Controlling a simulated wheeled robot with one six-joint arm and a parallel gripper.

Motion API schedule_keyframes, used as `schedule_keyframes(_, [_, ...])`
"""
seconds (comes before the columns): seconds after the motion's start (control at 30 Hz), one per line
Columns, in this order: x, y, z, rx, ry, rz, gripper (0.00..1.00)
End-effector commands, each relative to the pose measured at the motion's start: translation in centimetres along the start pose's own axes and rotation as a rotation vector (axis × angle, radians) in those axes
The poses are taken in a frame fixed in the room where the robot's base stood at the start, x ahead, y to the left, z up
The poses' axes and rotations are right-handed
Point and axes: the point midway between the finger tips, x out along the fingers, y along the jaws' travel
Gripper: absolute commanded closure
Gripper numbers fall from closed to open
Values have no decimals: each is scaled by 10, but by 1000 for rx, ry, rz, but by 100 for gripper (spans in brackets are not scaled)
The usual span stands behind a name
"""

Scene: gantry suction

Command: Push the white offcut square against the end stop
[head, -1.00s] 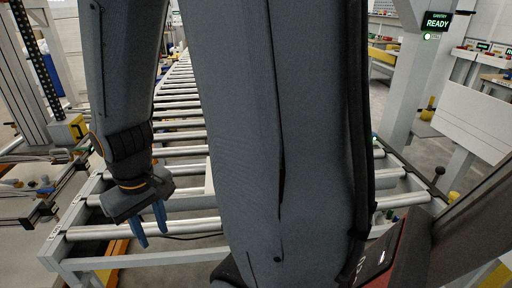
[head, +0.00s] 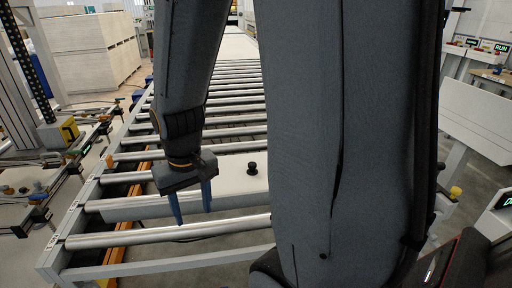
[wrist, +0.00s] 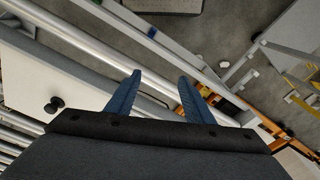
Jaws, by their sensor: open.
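The white offcut (head: 236,174) lies flat on the conveyor rollers, with a black knob (head: 252,168) on its top; my arm hides its right part in the head view. The offcut also shows at the left in the wrist view (wrist: 32,90). My gripper (head: 193,212) is open, with two blue fingers pointing down and nothing between them. In the head view it appears over the offcut's near side; I cannot tell whether it touches. In the wrist view the fingers (wrist: 160,77) reach past the offcut's edge, over the rollers. I cannot make out the end stop.
Bare metal rollers (head: 170,236) lie nearer me than the offcut, and more run away behind it. A pale side rail (head: 68,215) borders the conveyor at the left. A stack of pale boards (head: 95,50) stands at the back left.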

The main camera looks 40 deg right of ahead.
Motion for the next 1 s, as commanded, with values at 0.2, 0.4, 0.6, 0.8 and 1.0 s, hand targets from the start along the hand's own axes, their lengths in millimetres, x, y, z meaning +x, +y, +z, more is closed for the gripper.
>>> schedule_keyframes(0.2, [7, 62, -73, 546, -26, -4, 52])
schedule_keyframes(0.4, [17, 150, -133, 1141, -57, -12, 52])
schedule_keyframes(0.6, [28, 240, -165, 1652, -89, -24, 52])
schedule_keyframes(0.8, [34, 292, -173, 1938, -112, -31, 52])
schedule_keyframes(1.0, [34, 304, -175, 2005, -119, -33, 52])
